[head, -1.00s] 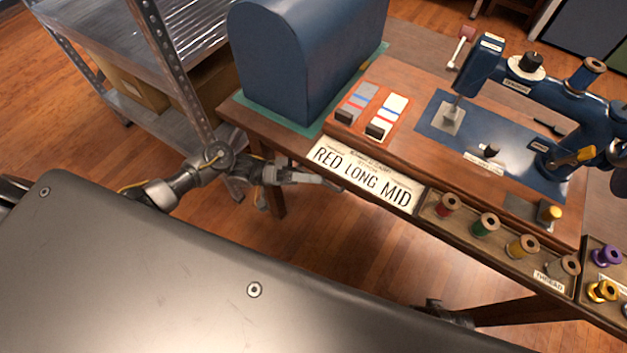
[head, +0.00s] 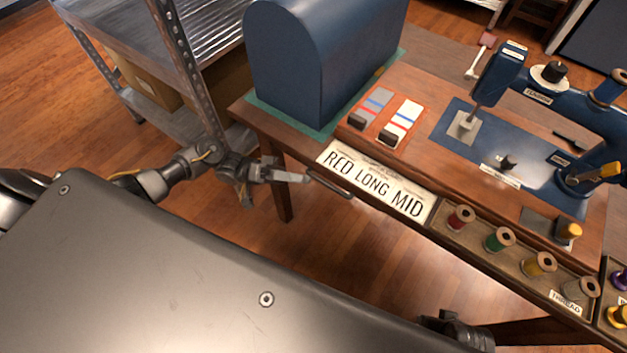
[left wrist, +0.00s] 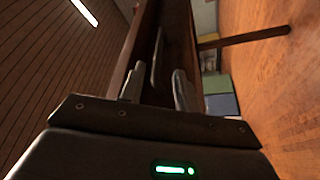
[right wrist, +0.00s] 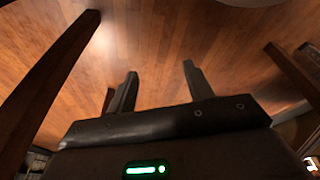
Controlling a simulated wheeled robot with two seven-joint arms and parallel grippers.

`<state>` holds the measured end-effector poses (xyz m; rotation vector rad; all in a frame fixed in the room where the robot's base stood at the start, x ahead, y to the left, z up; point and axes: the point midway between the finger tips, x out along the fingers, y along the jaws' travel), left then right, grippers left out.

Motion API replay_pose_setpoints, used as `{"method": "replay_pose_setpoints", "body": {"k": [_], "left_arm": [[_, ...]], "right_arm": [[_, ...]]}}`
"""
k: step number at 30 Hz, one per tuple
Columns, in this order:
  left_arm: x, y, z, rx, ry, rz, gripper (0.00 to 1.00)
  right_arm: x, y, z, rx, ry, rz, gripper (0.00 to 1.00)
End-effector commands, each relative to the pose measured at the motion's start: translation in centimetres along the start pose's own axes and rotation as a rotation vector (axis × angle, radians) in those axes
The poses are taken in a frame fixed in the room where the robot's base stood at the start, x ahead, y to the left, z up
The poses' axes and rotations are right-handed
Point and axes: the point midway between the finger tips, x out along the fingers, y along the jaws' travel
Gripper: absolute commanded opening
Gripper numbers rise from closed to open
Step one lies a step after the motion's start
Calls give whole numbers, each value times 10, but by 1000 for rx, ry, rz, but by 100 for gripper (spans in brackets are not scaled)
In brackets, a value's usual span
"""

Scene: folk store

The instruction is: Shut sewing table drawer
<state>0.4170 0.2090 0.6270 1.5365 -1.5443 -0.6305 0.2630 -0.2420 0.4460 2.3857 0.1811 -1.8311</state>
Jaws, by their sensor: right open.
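The wooden sewing table (head: 450,222) has a white label reading RED LONG MID (head: 375,180) on its front edge. A dark bar handle (head: 330,187) shows below the label's left end; how far out the drawer is cannot be told. My left gripper (head: 292,177) is just left of this handle, apart from it. In the left wrist view, its fingers (left wrist: 157,85) are apart, with the dark table wood and a thin bar beyond them. My right gripper shows in the right wrist view (right wrist: 160,72), open and empty above the floor; only a dark part of that arm shows in the head view.
A blue domed case (head: 315,60), switches (head: 390,115), a blue sewing machine (head: 545,90) and a rack of thread spools (head: 500,240) stand on the table. A metal shelf (head: 205,100) stands at the left, close to my left arm. Table legs (right wrist: 50,70) flank my right gripper.

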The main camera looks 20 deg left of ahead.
Motion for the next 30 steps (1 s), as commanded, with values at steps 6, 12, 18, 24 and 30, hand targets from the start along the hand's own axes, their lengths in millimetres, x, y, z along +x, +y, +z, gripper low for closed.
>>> {"method": "replay_pose_setpoints", "body": {"k": [6,12,18,24,30], "left_arm": [[-33,-2,1,1,0,-2,32],[-41,0,0,-1,1,-1,32],[-41,0,0,-1,2,0,32],[-41,0,0,0,2,-1,32],[-30,-9,11,48,-14,-33,32]], "right_arm": [[-19,1,-5,1,16,2,52],[-27,1,-6,2,18,2,52],[-27,1,-6,2,17,2,52],[-27,1,-6,2,18,2,52],[-26,1,-6,2,17,1,52]]}}
